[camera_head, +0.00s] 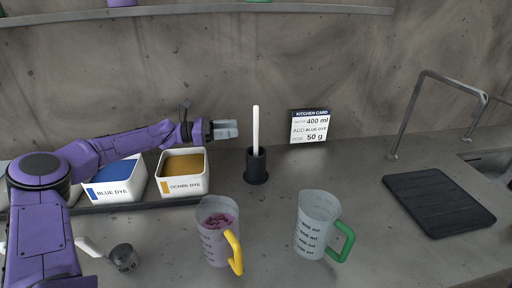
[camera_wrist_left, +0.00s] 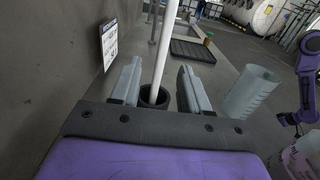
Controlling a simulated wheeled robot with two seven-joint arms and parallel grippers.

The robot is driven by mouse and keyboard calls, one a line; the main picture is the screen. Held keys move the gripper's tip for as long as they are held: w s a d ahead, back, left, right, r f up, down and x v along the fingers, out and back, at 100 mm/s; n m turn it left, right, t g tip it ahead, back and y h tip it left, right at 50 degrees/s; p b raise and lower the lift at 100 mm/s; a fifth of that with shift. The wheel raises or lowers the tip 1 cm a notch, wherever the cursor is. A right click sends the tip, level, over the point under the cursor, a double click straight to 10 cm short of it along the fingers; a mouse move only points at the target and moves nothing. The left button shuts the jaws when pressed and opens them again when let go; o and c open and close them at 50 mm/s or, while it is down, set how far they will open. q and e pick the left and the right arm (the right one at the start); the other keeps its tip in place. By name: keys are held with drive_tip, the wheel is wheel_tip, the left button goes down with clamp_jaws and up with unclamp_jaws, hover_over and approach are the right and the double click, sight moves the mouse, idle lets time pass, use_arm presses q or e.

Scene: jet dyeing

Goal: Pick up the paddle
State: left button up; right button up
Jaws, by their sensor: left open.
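The paddle (camera_head: 255,128) is a thin white rod standing upright in a small black holder (camera_head: 256,168) near the wall in the head view. My left gripper (camera_head: 226,129) is just left of the paddle, level with its upper part, and points toward it. In the left wrist view the gripper (camera_wrist_left: 158,90) is open. The paddle (camera_wrist_left: 166,40) shows beyond and between its two fingers, with the holder (camera_wrist_left: 154,97) below. No contact with the paddle is visible. In the wrist view a purple arm shows at the right edge, but no right gripper can be made out.
Blue dye (camera_head: 113,183) and ochre dye (camera_head: 183,174) boxes stand below my left arm. A yellow-handled jug (camera_head: 214,240) and a green-handled jug (camera_head: 312,225) stand in front. A card (camera_head: 309,127) is at the wall. A black mat (camera_head: 438,202) lies at right, beside a sink.

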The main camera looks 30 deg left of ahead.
sight(256, 126)
use_arm(q)
drive_tip(key=p+x, duration=0.1)
drive_tip(key=x, duration=0.4)
drive_tip(key=p+x, duration=0.1)
drive_tip(key=x, duration=0.2)
drive_tip(key=shift+d+r+p, duration=0.3)
drive_tip(key=shift+p, duration=0.05)
drive_tip(key=shift+w+d+f, duration=0.1)
drive_tip(key=shift+d, duration=0.05)
clamp_jaws()
